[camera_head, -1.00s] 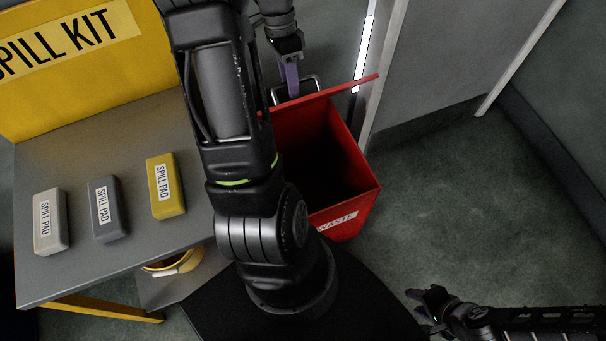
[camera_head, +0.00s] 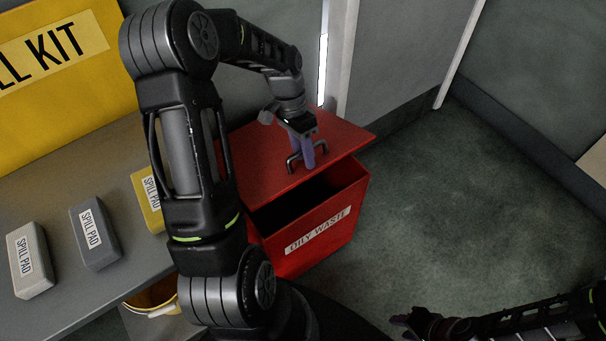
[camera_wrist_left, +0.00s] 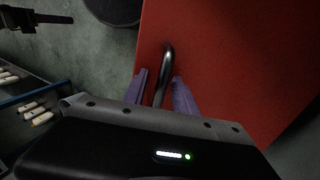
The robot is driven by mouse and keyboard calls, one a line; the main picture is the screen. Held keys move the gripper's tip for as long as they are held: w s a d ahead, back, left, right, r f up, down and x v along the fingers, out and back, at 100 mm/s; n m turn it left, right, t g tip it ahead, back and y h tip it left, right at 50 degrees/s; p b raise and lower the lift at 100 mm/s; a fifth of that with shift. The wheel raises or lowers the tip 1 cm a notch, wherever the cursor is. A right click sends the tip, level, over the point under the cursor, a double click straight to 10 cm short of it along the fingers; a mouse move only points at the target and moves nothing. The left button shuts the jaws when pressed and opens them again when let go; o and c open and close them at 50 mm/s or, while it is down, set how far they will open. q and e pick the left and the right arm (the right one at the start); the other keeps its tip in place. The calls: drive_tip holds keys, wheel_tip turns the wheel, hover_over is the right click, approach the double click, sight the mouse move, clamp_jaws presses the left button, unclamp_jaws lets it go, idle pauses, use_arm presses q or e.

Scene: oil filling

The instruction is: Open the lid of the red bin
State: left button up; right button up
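The red bin (camera_head: 341,222), labelled "OILY WASTE", stands on the floor beside the grey table. Its red lid (camera_head: 262,160) is partly raised, with a dark gap showing the inside at the front. A metal handle (camera_head: 320,176) is on the lid's top. My left gripper (camera_head: 303,163) is at this handle. In the left wrist view its purple fingers (camera_wrist_left: 160,92) stand apart on either side of the handle (camera_wrist_left: 167,62), with visible gaps, so it looks open around it. My right gripper (camera_head: 402,327) is low at the bottom right, away from the bin; its fingers are too small to read.
The grey table (camera_head: 60,165) at left holds a yellow spill kit box (camera_head: 70,80) and several spill pads (camera_head: 95,234). A yellow bucket (camera_head: 155,298) is under the table. A wall and door frame stand behind the bin. The floor (camera_head: 450,200) to the right is clear.

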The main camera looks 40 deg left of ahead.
use_arm(q)
drive_tip(key=shift+b+x, duration=0.6)
drive_tip(key=shift+x, duration=0.9)
drive_tip(key=shift+d+r, duration=0.1)
drive_tip(key=shift+d, duration=0.05)
